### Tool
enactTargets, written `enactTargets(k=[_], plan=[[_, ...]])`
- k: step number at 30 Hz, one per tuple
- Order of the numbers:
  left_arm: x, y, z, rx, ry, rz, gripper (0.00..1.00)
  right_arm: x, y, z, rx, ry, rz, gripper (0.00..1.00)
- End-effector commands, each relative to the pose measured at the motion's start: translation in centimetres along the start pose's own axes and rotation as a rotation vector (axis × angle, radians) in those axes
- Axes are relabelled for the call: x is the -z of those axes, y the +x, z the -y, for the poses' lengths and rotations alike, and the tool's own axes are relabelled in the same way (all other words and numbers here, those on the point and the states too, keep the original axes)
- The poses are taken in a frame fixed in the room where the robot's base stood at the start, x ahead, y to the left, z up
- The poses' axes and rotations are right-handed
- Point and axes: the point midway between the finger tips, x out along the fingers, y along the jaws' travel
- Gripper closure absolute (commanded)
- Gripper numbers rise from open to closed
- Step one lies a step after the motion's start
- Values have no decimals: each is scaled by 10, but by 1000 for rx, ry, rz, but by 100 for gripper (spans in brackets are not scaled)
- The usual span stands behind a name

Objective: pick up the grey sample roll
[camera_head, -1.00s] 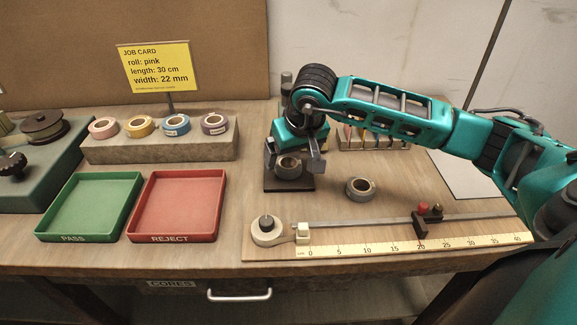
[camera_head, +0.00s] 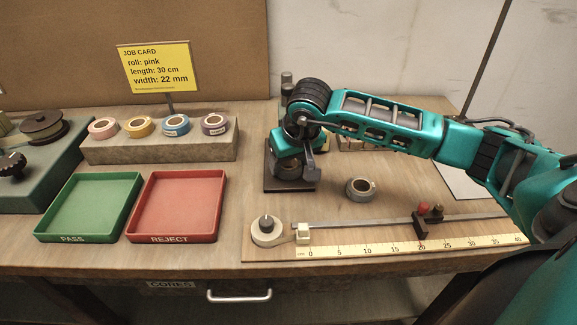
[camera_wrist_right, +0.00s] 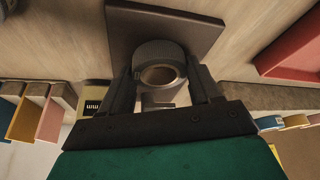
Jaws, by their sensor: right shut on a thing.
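A grey roll (camera_wrist_right: 160,57) with a tan core stands on a dark square plate (camera_wrist_right: 200,32) in the right wrist view. In the head view the plate (camera_head: 280,188) is on the table, and the roll (camera_head: 287,173) is mostly hidden by my right gripper (camera_head: 293,166). My right gripper (camera_wrist_right: 160,80) is shut on this roll, one finger on each side. I cannot tell whether the roll is clear of the plate. A second grey roll (camera_head: 360,190) lies on the bare table to the right. My left gripper is out of view.
A green PASS tray (camera_head: 88,236) and a red REJECT tray (camera_head: 170,238) are on the left. Several coloured rolls sit on a block (camera_head: 160,151) behind them. A ruler board (camera_head: 380,249) lies in front. A dark post (camera_head: 286,79) rises behind my gripper.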

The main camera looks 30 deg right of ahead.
Motion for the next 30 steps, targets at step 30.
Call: enactTargets(k=[30], plan=[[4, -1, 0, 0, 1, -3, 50, -12, -72, 0, 1, 0, -7, 66]])
